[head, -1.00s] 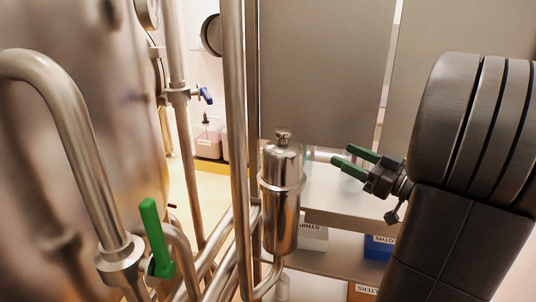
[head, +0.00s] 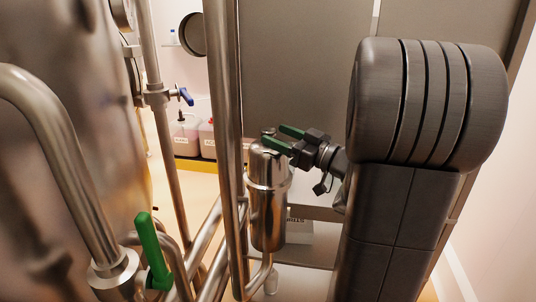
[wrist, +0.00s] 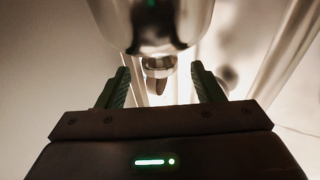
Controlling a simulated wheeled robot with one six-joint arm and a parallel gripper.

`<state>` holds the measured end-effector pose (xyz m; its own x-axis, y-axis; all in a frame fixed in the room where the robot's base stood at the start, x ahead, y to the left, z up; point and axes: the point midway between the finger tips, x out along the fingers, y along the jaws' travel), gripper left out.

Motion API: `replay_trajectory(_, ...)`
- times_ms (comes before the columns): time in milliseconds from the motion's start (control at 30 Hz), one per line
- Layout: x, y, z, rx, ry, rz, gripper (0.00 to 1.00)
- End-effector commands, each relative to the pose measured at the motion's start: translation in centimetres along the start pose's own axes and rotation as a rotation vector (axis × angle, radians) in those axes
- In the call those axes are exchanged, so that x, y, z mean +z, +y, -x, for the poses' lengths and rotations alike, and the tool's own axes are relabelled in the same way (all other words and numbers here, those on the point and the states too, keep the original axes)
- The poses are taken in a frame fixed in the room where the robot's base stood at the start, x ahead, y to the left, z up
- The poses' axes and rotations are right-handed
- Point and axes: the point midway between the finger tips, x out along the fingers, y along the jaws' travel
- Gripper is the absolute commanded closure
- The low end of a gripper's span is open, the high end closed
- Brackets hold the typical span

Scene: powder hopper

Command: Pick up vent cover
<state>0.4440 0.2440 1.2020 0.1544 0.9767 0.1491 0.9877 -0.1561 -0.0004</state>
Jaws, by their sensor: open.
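The vent cover (head: 264,168) is the shiny domed steel cap on an upright cylindrical vent housing (head: 268,222), with a small knob on top. My gripper (head: 273,136) has green fingers and is open at the top of the cover, one finger on each side of the knob as seen in the head view. The fingers partly hide the knob there. In the wrist view the dome of the cover (wrist: 150,22) appears inverted at the top, and its knob (wrist: 158,68) shows between the open fingers (wrist: 160,82). I cannot tell whether a finger touches the knob.
A tall vertical pipe (head: 223,130) stands just left of the housing, with slanted pipes below. A green-handled valve (head: 153,250) and a large steel vessel (head: 60,150) are at left. A shelf with a labelled white box (head: 298,232) lies behind.

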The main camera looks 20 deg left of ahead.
Motion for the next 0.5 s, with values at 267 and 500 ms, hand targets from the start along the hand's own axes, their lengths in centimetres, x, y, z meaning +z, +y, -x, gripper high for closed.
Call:
replay_trajectory(267,-0.1,0.0,-2.3,0.001,0.0,0.0,0.39)
replay_trajectory(500,0.0,0.0,-2.3,0.002,0.0,0.001,0.39)
